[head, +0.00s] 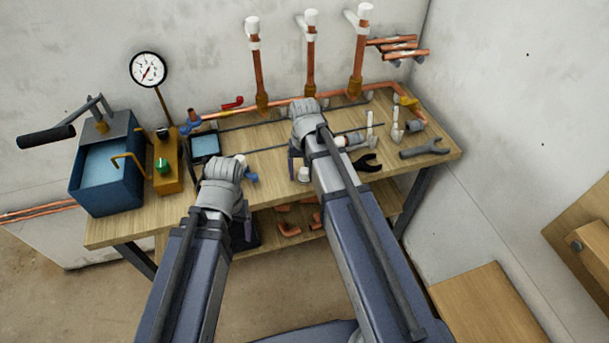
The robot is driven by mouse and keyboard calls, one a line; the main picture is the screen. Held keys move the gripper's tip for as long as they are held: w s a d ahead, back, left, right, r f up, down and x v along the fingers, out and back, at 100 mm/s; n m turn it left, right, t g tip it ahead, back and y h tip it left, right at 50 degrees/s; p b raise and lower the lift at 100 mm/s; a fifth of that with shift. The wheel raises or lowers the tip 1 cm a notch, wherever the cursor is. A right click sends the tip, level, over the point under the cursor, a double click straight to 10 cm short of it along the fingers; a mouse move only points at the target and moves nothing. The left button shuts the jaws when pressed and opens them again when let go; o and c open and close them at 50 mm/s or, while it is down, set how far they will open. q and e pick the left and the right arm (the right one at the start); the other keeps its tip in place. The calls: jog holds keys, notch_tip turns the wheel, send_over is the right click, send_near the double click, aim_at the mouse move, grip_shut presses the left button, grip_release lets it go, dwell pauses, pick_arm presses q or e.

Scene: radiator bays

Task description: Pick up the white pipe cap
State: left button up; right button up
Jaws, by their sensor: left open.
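A small white cap (304,174) stands on the bench top near its front edge, right beside my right gripper (295,163). The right gripper is mostly hidden behind its own wrist and forearm, so its jaws cannot be made out. My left gripper (243,234) hangs at the bench's front edge, left of the cap and apart from it. It is open, and its fingers are partly hidden by the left wrist. Other white caps or fittings top the upright copper pipes at the wall, the nearest being the left one (252,25).
A blue tank (107,170) with a pump handle and a pressure gauge (148,70) stand at the left. Copper elbows (288,228) lie on the lower shelf.

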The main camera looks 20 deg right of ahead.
jog(key=c, duration=1)
jog(key=shift+r, duration=0.15)
jog(key=shift+c, duration=0.2)
notch_tip(320, 180, up, 10)
jog(key=p, duration=1)
notch_tip(320, 180, up, 5)
jog(key=p, duration=0.5)
send_over(304, 170)
